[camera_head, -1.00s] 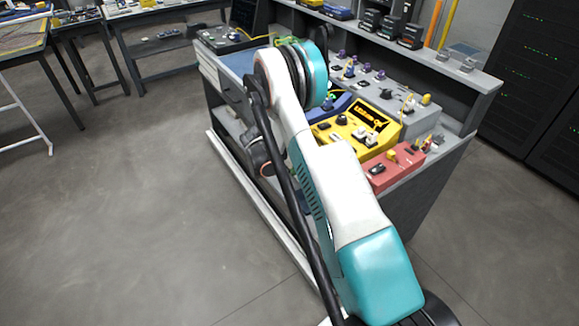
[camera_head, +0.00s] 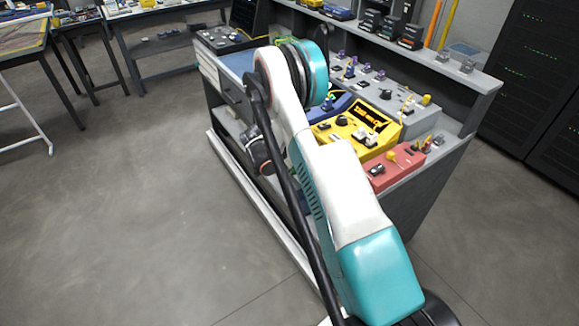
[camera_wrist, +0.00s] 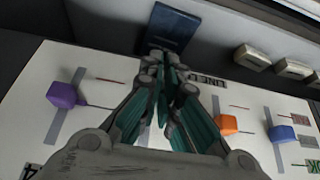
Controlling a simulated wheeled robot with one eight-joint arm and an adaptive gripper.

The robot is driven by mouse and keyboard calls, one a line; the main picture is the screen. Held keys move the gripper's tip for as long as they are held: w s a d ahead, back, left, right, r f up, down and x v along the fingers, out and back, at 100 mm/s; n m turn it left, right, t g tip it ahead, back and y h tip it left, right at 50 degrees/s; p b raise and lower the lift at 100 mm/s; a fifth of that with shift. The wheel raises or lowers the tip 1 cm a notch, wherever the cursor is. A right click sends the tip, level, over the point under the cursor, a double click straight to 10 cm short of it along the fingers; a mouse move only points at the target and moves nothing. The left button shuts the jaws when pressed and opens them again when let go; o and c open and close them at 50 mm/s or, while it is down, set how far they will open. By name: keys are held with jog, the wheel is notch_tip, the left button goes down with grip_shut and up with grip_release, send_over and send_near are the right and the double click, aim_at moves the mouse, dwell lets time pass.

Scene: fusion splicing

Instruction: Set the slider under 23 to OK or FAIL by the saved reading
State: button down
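In the wrist view a white panel (camera_wrist: 90,75) carries slider knobs: a purple one (camera_wrist: 62,95) at left, an orange one (camera_wrist: 227,124) and a blue one (camera_wrist: 282,134) at right. A dark "UNCL" label (camera_wrist: 245,84), partly covered, lies behind. My gripper (camera_wrist: 166,80) is over the panel between purple and orange, its teal-padded fingertips close together. Any knob beneath the fingers is hidden. No number 23 is readable. In the head view my arm hides the gripper.
A dark blue block (camera_wrist: 172,28) stands behind the panel, with pale blocks (camera_wrist: 252,57) to its right. In the head view the bench holds a yellow device (camera_head: 352,132) with a lit display, a red box (camera_head: 396,165) and a grey panel (camera_head: 395,92). Open floor (camera_head: 130,200) lies left.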

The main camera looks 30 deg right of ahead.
notch_tip(320, 180, up, 7)
jog(key=d+p, duration=0.1)
jog(key=p, duration=0.2)
jog(key=shift+d, duration=0.4)
dwell(2.0)
jog(key=shift+f, duration=0.1)
jog(key=a+f+b, duration=0.1)
jog(key=a+b, duration=0.1)
jog(key=a, duration=0.5)
jog(key=shift+s+b, duration=0.2)
jog(key=shift+b, duration=0.1)
dwell(0.7)
jog(key=shift+f, duration=0.1)
dwell(0.3)
